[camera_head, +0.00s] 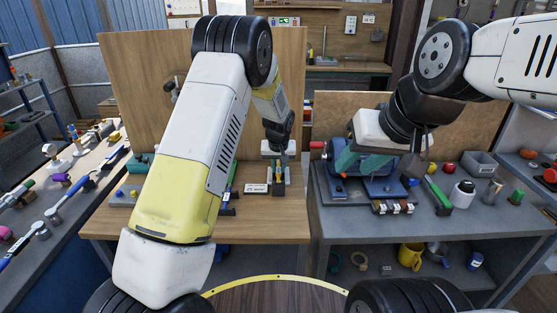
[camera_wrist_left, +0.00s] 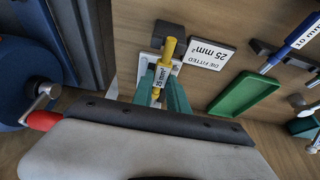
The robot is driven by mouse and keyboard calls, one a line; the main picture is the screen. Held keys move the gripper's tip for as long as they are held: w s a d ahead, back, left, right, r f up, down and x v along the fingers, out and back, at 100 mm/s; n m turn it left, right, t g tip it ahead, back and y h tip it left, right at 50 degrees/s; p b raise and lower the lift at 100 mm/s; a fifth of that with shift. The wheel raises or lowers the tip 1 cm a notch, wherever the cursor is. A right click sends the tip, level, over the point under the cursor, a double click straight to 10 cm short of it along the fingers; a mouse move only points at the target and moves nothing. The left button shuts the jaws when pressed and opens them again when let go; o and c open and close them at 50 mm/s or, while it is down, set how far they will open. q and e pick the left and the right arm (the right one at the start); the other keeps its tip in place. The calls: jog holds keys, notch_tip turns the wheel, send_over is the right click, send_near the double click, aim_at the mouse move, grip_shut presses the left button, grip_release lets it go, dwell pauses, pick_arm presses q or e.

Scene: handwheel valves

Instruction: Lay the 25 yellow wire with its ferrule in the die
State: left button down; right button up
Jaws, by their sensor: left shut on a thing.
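My left gripper (camera_head: 277,158) is low over the wooden bench, beside the dark upright tool there. In the left wrist view its green fingers (camera_wrist_left: 167,92) are shut on a short yellow wire (camera_wrist_left: 169,48) labelled 25 mm². The wire lies over a pale block with a dark block (camera_wrist_left: 168,36) at its far end. I cannot tell whether it rests in the die or hovers above it; the ferrule is not clear. A white plate (camera_wrist_left: 207,54) reads "die fitted 25 mm²", also in the head view (camera_head: 257,188). My right gripper (camera_head: 379,163) has its teal fingers apart over a blue machine.
A green tray (camera_wrist_left: 244,92) and blue-handled tools lie beside the plate. The blue machine (camera_head: 378,187) stands on the grey bench at right. A tall wooden panel (camera_head: 135,85) rises behind the left bench. The bench front near the plate is clear.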

aim_at(278, 177)
pick_arm(q)
jog(key=shift+f, duration=0.25)
jog(key=shift+f, duration=0.5)
jog(key=shift+f, duration=0.1)
jog(key=c, duration=0.7)
grip_release()
jog(key=shift+c, duration=0.2)
jog(key=shift+s+r, duration=0.5)
jog(key=shift+s, duration=0.35)
jog(key=shift+s+r, duration=0.55)
jog(key=shift+s, duration=0.25)
jog(key=shift+s+r, duration=0.5)
jog(key=shift+s, duration=0.35)
